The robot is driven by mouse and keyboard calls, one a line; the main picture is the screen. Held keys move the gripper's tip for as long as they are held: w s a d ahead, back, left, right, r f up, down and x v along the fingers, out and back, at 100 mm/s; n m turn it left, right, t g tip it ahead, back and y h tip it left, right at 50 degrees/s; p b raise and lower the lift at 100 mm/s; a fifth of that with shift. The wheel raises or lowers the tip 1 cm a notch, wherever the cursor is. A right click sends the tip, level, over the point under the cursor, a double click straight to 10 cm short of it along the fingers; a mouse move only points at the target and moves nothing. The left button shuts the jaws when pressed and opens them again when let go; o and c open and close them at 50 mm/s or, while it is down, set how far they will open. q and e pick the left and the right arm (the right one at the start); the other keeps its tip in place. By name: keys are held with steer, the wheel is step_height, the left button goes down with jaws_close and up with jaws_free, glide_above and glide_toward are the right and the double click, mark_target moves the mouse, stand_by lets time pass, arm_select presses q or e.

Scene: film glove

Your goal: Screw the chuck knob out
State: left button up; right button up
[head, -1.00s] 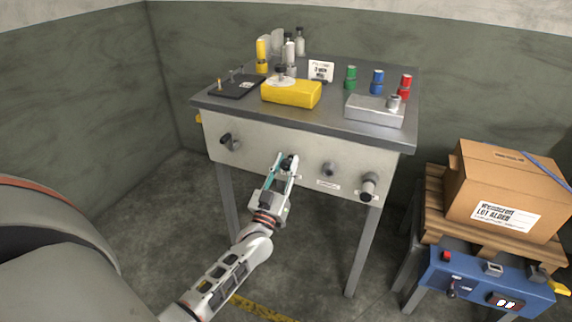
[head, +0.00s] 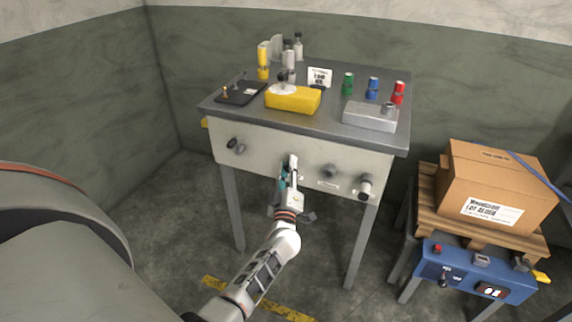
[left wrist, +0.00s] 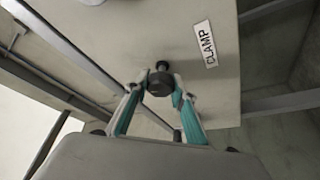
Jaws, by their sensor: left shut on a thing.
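My left gripper (head: 289,168) is shut on a dark round knob on the front panel (head: 255,155) of the workbench. In the left wrist view the knob (left wrist: 160,83) sits between the fingertips, with a short stem behind it running to the panel. Other knobs sit on the panel at the left (head: 233,144), right of my gripper (head: 329,171) and at the far right (head: 365,188). My right gripper is not in view.
The bench top carries a yellow box (head: 293,99), a grey block (head: 369,117) and coloured bottles (head: 347,83). A cardboard box (head: 500,190) on a pallet and a blue control box (head: 475,271) stand at the right. The floor before the bench is clear.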

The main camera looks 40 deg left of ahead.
arm_select(q)
steer(key=shift+r+n+g+p, duration=0.25)
steer(key=shift+n+p, duration=0.2)
steer(key=shift+n, duration=0.35)
steer(key=shift+f+n+p, duration=0.1)
steer(key=shift+n+p, duration=0.2)
steer(key=shift+n, duration=0.3)
steer(key=shift+f+n+g, duration=0.15)
steer(key=shift+n+g, duration=0.25)
steer(key=shift+g, duration=0.05)
steer(key=o, duration=0.9)
steer(key=shift+o, duration=1.1)
steer(key=shift+s+d+f, duration=0.2)
steer(key=shift+s+d, duration=0.1)
steer(key=shift+s, duration=0.1)
steer(key=r+v, duration=0.1)
steer(key=v, duration=0.5)
steer(key=shift+s+d+f, duration=0.15)
steer(key=shift+f, duration=0.35)
